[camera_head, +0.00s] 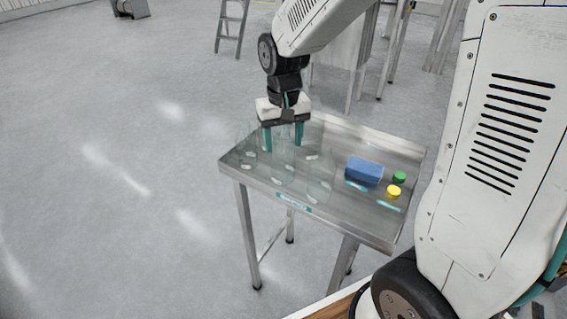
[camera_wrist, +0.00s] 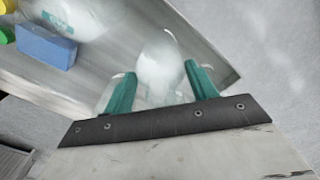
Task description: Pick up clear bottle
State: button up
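Several clear bottles stand on the left part of a steel table (camera_head: 362,216); they are faint and hard to separate. One clear bottle (camera_wrist: 160,70) shows in the wrist view between the two teal fingers of my gripper (camera_wrist: 158,88). In the head view my gripper (camera_head: 283,137) points down over the back left of the table, its fingers apart around the bottle area. A gap shows between each finger and the bottle in the wrist view, so the gripper looks open. Whether a finger touches the bottle is hard to tell.
A blue block (camera_head: 364,170), a green cap (camera_head: 399,177) and a yellow cap (camera_head: 393,191) sit on the table's right side. The table has a raised back edge. A step ladder (camera_head: 231,27) stands on the floor behind. Open floor lies to the left.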

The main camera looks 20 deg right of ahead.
jog(key=c, duration=0.3)
notch_tip(320, 180, up, 18)
dwell(0.6)
